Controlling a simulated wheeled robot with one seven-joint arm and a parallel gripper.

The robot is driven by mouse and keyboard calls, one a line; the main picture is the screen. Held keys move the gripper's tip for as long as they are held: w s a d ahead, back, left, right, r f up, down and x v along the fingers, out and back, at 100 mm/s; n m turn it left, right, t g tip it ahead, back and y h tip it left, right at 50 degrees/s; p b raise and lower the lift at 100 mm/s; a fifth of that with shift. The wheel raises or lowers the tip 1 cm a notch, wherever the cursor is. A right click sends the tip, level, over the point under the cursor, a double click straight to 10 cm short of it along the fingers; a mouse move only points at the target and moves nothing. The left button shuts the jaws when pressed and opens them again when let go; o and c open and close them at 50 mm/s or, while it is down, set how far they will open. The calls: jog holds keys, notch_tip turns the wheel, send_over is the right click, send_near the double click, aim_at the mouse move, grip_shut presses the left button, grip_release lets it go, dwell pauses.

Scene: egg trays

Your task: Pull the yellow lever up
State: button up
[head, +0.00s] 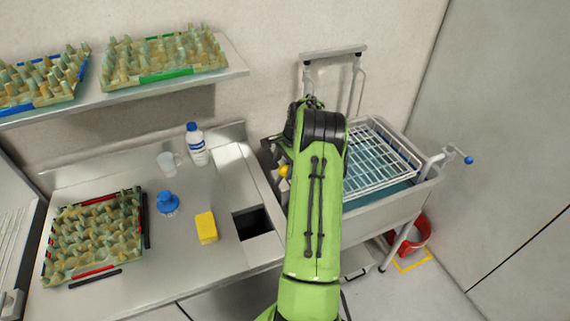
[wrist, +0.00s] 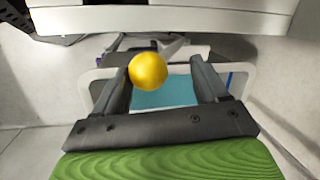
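The yellow lever's round knob (head: 284,170) shows just left of my arm in the head view, at the left end of the metal basin. The lever's shaft is hidden there. In the wrist view the yellow knob (wrist: 148,71) appears large, between my gripper's fingers and closer to the left one, overlapping that finger's inner edge. My gripper (wrist: 163,78) is open, with a wide gap between its two dark fingers. I cannot tell whether the knob touches the left finger. My arm hides the gripper in the head view.
A white wire basket (head: 378,160) sits over the metal basin (head: 390,207) with blue liquid. A blue-tipped handle (head: 467,159) sticks out at its right. A tall metal frame (head: 334,54) stands behind. The counter at left holds an egg tray (head: 143,222), yellow sponge (head: 206,228) and bottle (head: 197,147).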

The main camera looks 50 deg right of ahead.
jog(key=a+v, duration=0.1)
jog(key=v, duration=1.4)
jog(key=shift+d+r, duration=0.4)
jog(key=shift+d, duration=0.05)
